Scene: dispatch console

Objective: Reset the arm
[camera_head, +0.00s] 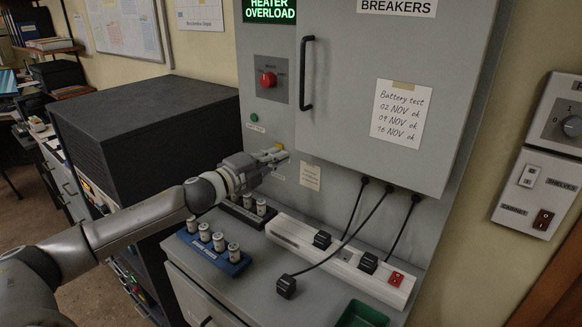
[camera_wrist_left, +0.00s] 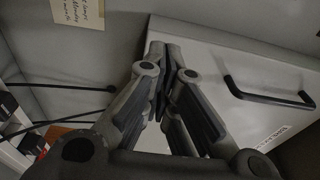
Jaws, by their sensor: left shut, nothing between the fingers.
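My left arm comes in from the left in the head view. In the left wrist view the fingers (camera_wrist_left: 166,50) are closed together in front of the cabinet. The breaker door (camera_head: 345,100) is closed, with a black bar handle (camera_head: 306,73). A red knob (camera_head: 268,79) on a plate and a green button (camera_head: 254,118) sit left of the handle, above the gripper. A lit green sign (camera_head: 270,8) reads HEATER OVERLOAD. My right gripper is not seen.
A white power strip (camera_head: 340,262) with black plugs and a red switch (camera_head: 396,279) lies on the counter, cables rising to the cabinet. A blue rack (camera_head: 214,254) holds several cylinders; a dark rack (camera_head: 246,212) stands behind. A green tray (camera_head: 362,315) sits at the front edge.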

